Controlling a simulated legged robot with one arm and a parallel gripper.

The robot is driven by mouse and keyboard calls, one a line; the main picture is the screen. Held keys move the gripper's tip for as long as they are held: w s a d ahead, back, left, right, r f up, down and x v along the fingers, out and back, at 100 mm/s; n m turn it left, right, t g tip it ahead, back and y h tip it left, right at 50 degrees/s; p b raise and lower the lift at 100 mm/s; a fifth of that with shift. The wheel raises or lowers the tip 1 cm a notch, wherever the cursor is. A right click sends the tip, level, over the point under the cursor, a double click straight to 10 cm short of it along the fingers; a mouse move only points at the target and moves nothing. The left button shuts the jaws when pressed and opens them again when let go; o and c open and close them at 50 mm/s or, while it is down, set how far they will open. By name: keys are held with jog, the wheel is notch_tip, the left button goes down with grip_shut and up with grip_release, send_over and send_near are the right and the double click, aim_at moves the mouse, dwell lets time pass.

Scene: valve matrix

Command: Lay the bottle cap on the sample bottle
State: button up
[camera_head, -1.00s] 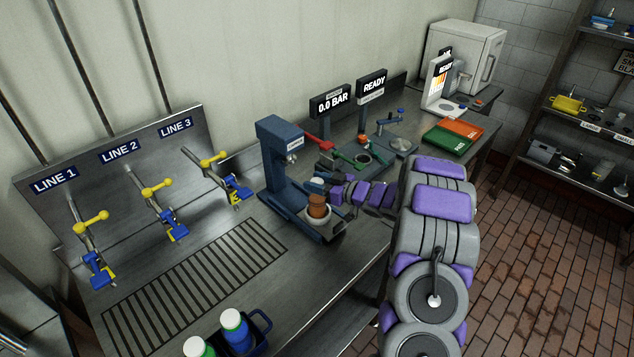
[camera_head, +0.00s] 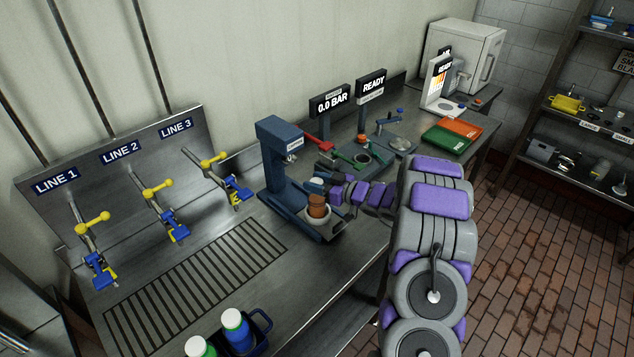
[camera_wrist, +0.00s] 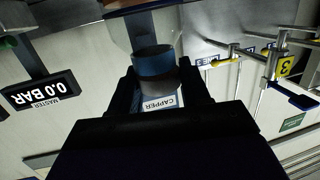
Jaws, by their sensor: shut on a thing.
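In the wrist view the clear bottle (camera_wrist: 142,30) appears upside down. My gripper (camera_wrist: 160,80) is shut on the dark blue bottle cap (camera_wrist: 153,62), with one finger on each side. The cap lines up with the bottle's mouth. I cannot tell whether it rests fully on the rim. In the head view my gripper (camera_head: 326,184) reaches in from the right, at the bottle's top; the cap is small and hard to make out there.
A green-handled device (camera_head: 362,158) stands just to the right. Line valves with yellow handles (camera_head: 158,187) are at left. A blue carrier (camera_head: 262,325) holds capped bottles in front. The slotted drain (camera_head: 195,275) is clear.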

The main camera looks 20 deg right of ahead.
jog(key=shift+f, duration=0.2)
dwell(0.6)
jog(key=o, duration=1.1)
jog(key=p+v, duration=0.2)
jog(key=v, duration=1.5)
jog(key=shift+s+d+f, duration=0.15)
jog(key=shift+d, duration=0.05)
